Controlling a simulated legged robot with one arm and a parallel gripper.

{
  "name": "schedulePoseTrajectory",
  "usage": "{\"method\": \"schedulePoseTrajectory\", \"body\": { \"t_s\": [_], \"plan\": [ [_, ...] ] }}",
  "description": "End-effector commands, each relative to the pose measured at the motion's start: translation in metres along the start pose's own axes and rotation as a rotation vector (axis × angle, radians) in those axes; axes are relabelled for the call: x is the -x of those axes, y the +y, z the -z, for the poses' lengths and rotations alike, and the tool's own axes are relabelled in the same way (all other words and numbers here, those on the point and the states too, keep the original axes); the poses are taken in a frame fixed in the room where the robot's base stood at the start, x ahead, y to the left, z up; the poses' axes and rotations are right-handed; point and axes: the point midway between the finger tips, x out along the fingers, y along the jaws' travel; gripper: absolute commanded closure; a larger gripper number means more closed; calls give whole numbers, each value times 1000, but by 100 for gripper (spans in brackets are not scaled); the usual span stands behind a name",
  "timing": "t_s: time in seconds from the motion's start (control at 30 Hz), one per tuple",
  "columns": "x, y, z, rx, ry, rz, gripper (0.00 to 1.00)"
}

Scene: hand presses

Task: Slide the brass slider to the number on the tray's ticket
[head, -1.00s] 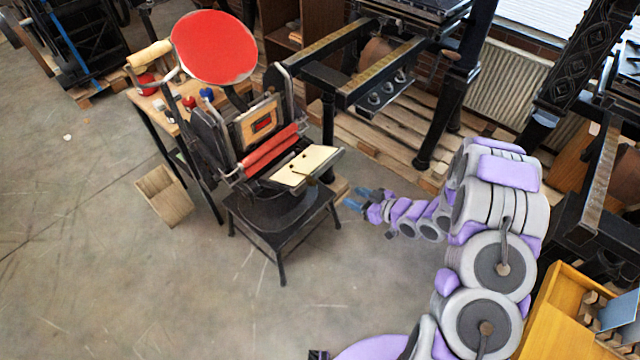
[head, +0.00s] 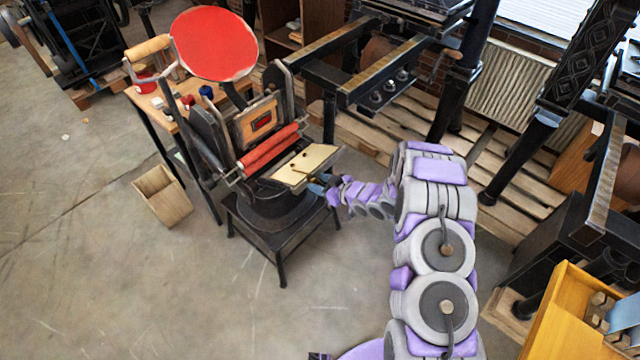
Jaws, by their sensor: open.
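The hand press has a large round red disc (head: 215,46), two red rollers (head: 268,148) and a cream plate (head: 318,157) at its front. Small dark and brass-coloured bits sit on the plate; I cannot tell which is the brass slider. My gripper (head: 317,187) is open at the plate's lower right edge. Its blue fingers are very small in this view, and I cannot tell if they touch anything. At the bottom right, an orange wooden box (head: 558,312) holds grey pieces and a blue card (head: 624,312). No ticket or number is readable.
An empty wooden bin (head: 162,197) stands on the floor at left. A black stand (head: 282,241) carries the press. A small table (head: 160,116) behind it holds red and blue pots. Other heavy presses fill the back and right. The floor in front is clear.

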Motion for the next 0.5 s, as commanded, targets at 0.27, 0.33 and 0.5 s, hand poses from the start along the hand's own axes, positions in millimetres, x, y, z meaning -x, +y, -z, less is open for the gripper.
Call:
{"method": "schedulePoseTrajectory", "body": {
  "t_s": [0.27, 0.33, 0.5],
  "plan": [
    [-4, 0, 0, 1, 0, 0, 52],
    [-4, 0, 0, 0, 0, 0, 52],
    [-4, 0, 0, 0, 0, 0, 67]
  ]
}}
